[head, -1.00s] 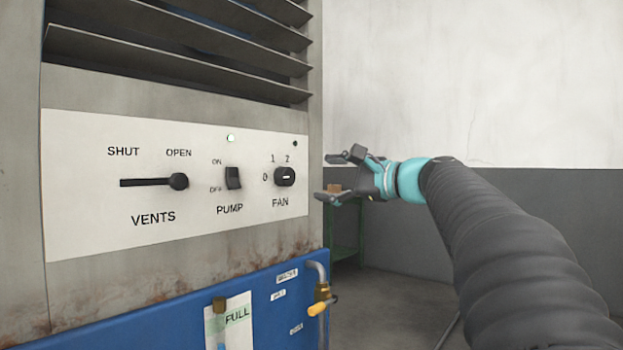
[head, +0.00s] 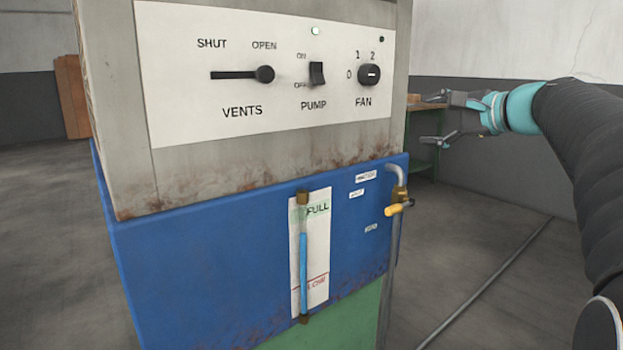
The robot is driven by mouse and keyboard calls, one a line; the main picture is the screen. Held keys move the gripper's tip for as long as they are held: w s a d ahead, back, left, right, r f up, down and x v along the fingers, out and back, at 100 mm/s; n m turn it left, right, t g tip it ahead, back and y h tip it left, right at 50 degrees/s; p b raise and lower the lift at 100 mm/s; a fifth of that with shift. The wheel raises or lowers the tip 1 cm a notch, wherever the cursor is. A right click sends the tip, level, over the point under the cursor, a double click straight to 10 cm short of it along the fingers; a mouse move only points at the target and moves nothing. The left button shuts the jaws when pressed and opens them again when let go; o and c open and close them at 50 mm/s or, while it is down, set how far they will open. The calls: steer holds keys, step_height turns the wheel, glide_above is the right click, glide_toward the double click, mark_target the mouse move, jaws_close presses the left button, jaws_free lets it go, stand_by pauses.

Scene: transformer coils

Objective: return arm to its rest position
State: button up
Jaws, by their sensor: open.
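My gripper (head: 440,117) is at the right of the head view, at the end of my dark sleeved arm with a teal wrist. Its two dark fingers are spread apart, point left and hold nothing. It shows to the right of the white control panel (head: 180,70), apart from it in the picture. On the panel, the vents lever knob (head: 265,75) is at the OPEN end. The pump switch (head: 317,74) sits between ON and OFF labels, with a pale green light (head: 315,31) lit above. The fan knob (head: 369,75) has a white mark lying level.
The panel is on a grey and blue cabinet (head: 240,240) with a sight gauge (head: 303,255) and a pipe with a yellow-handled tap (head: 398,208). A green table (head: 425,140) stands behind my gripper. A pipe (head: 490,280) crosses the floor. Open floor lies at left.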

steer(key=s+a+f+n+g+h+p, duration=0.1)
steer(key=s+a+f+n+g+h, duration=0.2)
steer(key=s+f, duration=0.8)
steer(key=s+a+f+n+g+h+p, duration=0.1)
steer(key=s+f+n+g+h, duration=0.45)
steer(key=f, duration=0.85)
steer(key=s+a+f+n+p, duration=0.1)
steer(key=s+a+f+n, duration=0.1)
steer(key=s, duration=0.5)
steer(key=s+a+f+n+p, duration=0.2)
steer(key=s+a+n, duration=0.2)
steer(key=s, duration=0.4)
steer(key=shift+t, duration=0.35)
steer(key=shift+y, duration=0.25)
